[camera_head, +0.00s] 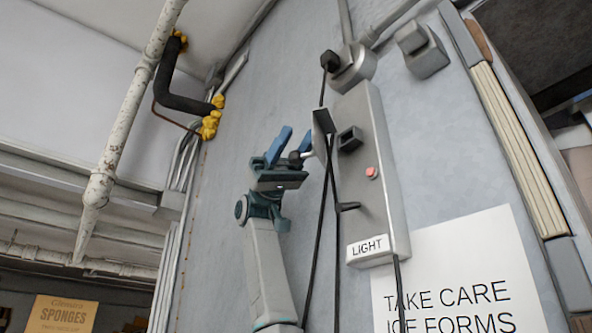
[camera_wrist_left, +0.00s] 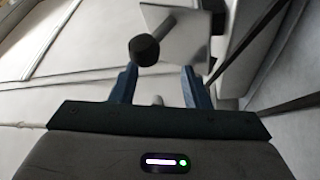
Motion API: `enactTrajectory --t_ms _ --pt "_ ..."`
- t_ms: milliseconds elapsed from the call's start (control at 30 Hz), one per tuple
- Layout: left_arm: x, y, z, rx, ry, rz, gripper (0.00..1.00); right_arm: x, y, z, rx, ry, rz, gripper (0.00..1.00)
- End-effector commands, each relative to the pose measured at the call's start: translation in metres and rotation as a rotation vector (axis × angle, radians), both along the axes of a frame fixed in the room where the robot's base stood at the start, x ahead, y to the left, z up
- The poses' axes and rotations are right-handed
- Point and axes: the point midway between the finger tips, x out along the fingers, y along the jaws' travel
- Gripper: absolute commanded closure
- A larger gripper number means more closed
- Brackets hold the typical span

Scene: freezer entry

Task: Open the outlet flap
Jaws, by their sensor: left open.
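A grey metal panel (camera_head: 375,190) labelled LIGHT is on the pale wall. A small square metal plate (camera_head: 322,124), which looks like the outlet flap, stands out from its left side. A short rod with a black knob (camera_head: 295,157) sticks out from the plate. The left wrist view shows the plate (camera_wrist_left: 192,35) and the knob (camera_wrist_left: 145,50) close up. My left gripper (camera_head: 296,138) is open, its blue fingers (camera_wrist_left: 158,70) pointing at the knob. The knob appears just beyond the fingertips, between their lines, and is not gripped. My right gripper is not in view.
Black cables (camera_head: 319,225) hang close to the right of my left arm. A black square fitting (camera_head: 349,139) and a red button (camera_head: 371,172) are on the panel. A white notice (camera_head: 455,275) is at lower right. Pipes (camera_head: 118,140) run at left.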

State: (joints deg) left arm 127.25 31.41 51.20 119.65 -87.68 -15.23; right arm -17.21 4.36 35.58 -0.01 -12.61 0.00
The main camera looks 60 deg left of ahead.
Motion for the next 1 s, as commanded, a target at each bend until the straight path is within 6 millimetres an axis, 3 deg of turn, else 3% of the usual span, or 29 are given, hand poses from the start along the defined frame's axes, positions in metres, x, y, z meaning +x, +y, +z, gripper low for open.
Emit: enactTrajectory --t_ms 33,100,500,700,1000 --pt "-0.009 -0.012 -0.007 0.002 -0.005 -0.001 0.58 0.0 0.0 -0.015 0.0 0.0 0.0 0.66" --pt "-0.02 -0.026 -0.005 0.001 -0.005 -0.001 0.58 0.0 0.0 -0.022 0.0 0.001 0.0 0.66" --pt "-0.073 -0.092 0.006 0.0 -0.001 0.0 0.58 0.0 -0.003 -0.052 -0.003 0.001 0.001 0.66" --pt "-0.084 -0.105 0.01 -0.001 0.0 0.001 0.58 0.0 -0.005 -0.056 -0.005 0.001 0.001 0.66" --pt "-0.084 -0.106 0.011 -0.001 0.002 0.001 0.58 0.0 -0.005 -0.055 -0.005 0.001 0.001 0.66"
